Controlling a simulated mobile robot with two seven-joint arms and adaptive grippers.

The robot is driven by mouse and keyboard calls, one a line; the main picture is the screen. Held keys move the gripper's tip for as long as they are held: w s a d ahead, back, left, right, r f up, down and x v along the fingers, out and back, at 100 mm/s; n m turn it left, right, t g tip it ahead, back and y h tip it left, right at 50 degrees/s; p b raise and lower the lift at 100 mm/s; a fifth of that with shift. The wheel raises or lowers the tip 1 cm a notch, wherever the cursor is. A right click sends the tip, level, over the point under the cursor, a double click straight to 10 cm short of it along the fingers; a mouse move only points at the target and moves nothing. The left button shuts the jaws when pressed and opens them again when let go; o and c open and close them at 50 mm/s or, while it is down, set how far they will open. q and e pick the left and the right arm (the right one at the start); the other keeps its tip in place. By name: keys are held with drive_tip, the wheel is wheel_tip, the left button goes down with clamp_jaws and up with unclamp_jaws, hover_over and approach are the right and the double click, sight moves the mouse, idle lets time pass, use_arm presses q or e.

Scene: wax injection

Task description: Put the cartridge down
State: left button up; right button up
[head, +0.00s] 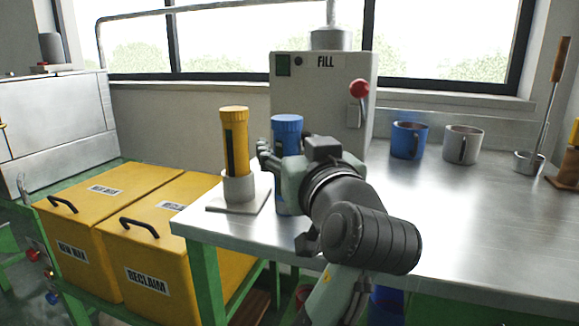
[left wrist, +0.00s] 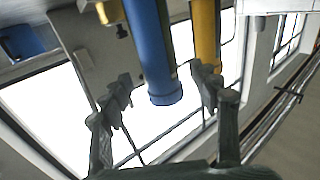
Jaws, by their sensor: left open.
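The blue cartridge (head: 287,123) stands upright at the left end of the metal worktop, in front of the fill machine. My left gripper (head: 272,155) is level with its upper half, with its jaws open. In the left wrist view, which is turned over, the blue cartridge (left wrist: 157,55) shows between the two spread fingers of my left gripper (left wrist: 163,88). Gaps show on both sides of it there. In the head view my wrist hides part of the cartridge's body. My right gripper is not in view.
A yellow cartridge (head: 235,140) stands in a pale holder (head: 239,187) just left of the blue one. The FILL machine (head: 320,105) with a red-knobbed lever stands behind. A blue mug (head: 408,141) and a grey mug (head: 462,145) are at the back right. The worktop's right middle is clear.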

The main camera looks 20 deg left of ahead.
use_arm(q)
drive_tip(key=x, duration=0.3)
drive_tip(key=shift+w+a, duration=0.15)
drive_tip(key=shift+w, duration=0.05)
drive_tip(key=shift+c, duration=0.3)
clamp_jaws()
